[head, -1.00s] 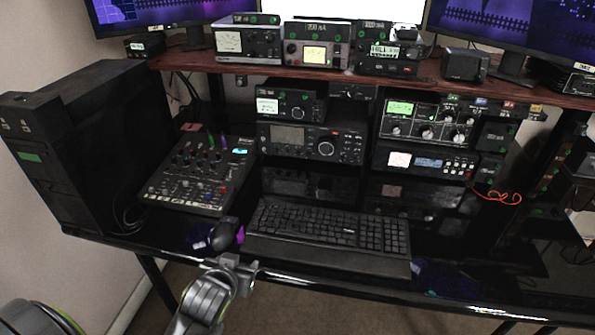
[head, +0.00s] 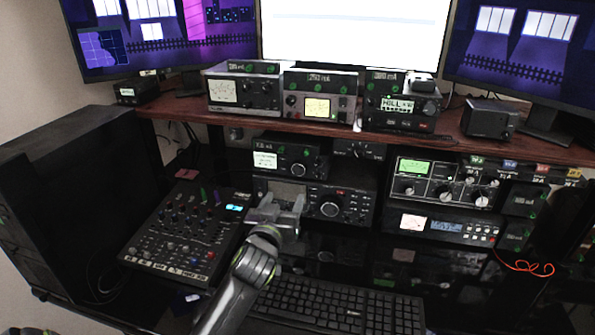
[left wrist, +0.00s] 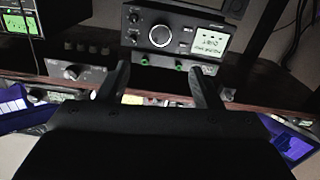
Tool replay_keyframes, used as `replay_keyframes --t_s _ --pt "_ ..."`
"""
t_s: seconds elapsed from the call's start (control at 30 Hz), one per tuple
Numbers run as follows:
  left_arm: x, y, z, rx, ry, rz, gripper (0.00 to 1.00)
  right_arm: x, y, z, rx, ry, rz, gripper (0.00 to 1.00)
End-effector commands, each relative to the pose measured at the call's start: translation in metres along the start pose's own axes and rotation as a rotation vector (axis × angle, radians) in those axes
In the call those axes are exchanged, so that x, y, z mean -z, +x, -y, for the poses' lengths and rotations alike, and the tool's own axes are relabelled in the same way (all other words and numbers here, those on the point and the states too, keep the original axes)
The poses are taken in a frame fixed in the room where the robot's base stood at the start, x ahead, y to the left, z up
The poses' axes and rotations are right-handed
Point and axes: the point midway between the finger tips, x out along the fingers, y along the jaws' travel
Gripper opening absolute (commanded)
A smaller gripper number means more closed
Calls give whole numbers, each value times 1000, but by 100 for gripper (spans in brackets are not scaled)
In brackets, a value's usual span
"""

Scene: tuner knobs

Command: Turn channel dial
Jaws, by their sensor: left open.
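Several radios with round knobs stand under the shelf; no readable label shows which knob is the channel dial. A small radio (head: 265,160) has a lit display and a round knob (head: 298,170). This knob seems to show inverted in the left wrist view (left wrist: 160,35). Below it, a wider radio (head: 365,210) has a large dial (head: 330,209). My left gripper (head: 276,207) is open and empty in front of the wider radio, covering part of its left side. Its fingers also show in the left wrist view (left wrist: 158,70), apart from the knobs. My right gripper is out of view.
A mixer (head: 185,240) lies left of the gripper and a keyboard (head: 340,305) lies below it. A brown shelf (head: 170,108) with more devices overhangs the radios. Another radio stack (head: 440,185) stands right. A black tower (head: 70,195) stands left.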

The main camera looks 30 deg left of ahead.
Motion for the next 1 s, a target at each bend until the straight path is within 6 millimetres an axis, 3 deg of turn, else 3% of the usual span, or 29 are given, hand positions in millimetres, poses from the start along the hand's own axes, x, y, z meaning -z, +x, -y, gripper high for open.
replay_keyframes --t_s 0.13,0.4,0.6,0.8,1.0 --pt "1 29 0 1 2 1 59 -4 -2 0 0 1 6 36" --pt "0 74 0 2 2 2 59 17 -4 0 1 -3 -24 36" --pt "0 104 0 1 2 2 59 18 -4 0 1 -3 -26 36" --pt "-1 126 0 1 0 2 59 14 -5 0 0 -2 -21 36" --pt "-1 135 0 1 1 2 59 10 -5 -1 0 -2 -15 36"
